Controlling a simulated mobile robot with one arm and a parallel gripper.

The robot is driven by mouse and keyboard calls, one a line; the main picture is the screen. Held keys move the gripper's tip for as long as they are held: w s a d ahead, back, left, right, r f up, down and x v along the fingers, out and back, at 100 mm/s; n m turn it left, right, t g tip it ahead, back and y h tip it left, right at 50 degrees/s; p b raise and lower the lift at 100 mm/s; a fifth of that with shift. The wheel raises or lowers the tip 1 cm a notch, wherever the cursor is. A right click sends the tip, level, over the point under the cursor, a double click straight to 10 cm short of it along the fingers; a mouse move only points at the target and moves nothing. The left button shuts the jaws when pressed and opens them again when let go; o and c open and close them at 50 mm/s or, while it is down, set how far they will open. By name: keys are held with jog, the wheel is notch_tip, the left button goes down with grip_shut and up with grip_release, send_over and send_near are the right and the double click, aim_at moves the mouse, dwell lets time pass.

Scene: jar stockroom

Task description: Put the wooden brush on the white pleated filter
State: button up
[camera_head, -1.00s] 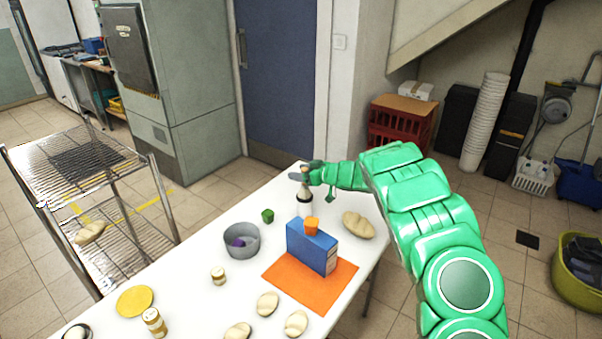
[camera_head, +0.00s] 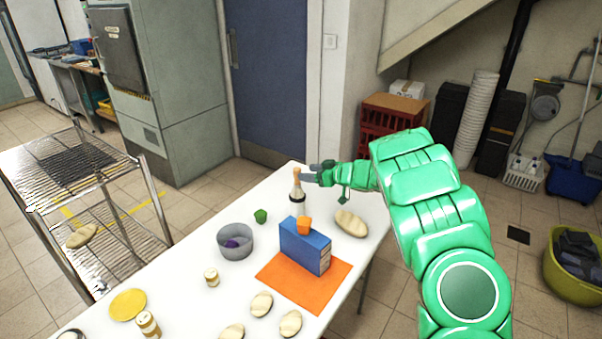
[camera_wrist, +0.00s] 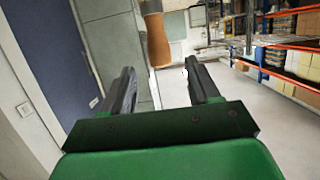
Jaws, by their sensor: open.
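The brush's tan wooden part (camera_wrist: 156,40) also shows in the wrist view, beyond and between the fingertips. My gripper (camera_head: 312,171) is open and empty, just right of the brush. In the wrist view the two dark fingers (camera_wrist: 160,77) are spread apart, with a gap to the brush. The filter is not visible in the wrist view.
A blue box (camera_head: 303,247) with an orange block on top stands on an orange mat (camera_head: 285,291). A wire rack (camera_head: 75,170) stands left.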

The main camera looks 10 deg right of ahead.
jog(key=shift+v, duration=2.05)
jog(key=shift+r, duration=0.15)
